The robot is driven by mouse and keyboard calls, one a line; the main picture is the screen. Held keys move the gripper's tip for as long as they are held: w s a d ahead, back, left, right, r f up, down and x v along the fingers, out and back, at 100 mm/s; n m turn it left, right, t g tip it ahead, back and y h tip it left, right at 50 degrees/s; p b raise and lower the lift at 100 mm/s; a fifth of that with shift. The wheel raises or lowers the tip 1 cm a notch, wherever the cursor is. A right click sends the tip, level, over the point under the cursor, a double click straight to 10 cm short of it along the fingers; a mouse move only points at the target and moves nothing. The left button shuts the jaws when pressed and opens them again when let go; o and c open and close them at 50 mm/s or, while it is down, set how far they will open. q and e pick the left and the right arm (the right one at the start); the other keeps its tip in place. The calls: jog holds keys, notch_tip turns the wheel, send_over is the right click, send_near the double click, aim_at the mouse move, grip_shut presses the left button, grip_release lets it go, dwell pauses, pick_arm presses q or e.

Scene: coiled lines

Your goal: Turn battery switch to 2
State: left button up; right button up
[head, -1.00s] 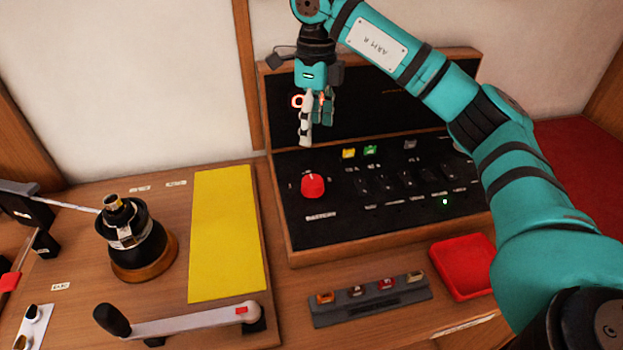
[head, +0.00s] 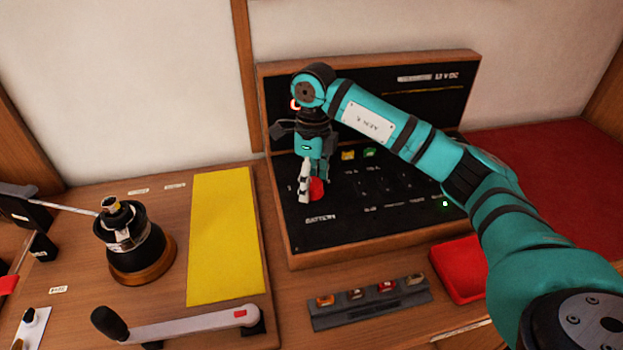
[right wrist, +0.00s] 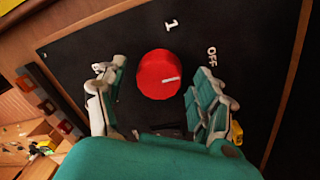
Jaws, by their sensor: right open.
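The red battery switch knob (head: 317,188) sits on the black panel, above a label reading BATTERY (head: 320,218). In the right wrist view the knob (right wrist: 156,75) is round with a pale pointer line, which points toward the OFF mark (right wrist: 212,57) side; a 1 mark (right wrist: 172,24) is also readable. A 2 mark is not visible. My right gripper (head: 312,195) is at the knob, partly covering it in the head view. In the right wrist view my right gripper (right wrist: 158,100) is open, with a finger on each side of the knob and gaps between. My left gripper is not in view.
The panel's wooden case (head: 290,258) frames the switches. Yellow (head: 348,155) and green (head: 370,152) pieces sit right of the knob. A red tray (head: 455,270), a grey fuse strip (head: 370,302), a yellow mat (head: 225,240), a black winch (head: 133,245) and its handle (head: 180,325) lie around.

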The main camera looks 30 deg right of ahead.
jog(key=shift+c, duration=0.4)
jog(key=c, duration=1.1)
jog(key=shift+m, duration=0.4)
jog(key=m, duration=0.5)
jog(key=shift+d+r, duration=0.1)
jog(key=m, duration=0.6)
jog(key=shift+t, duration=0.3)
jog(key=o, duration=1.2)
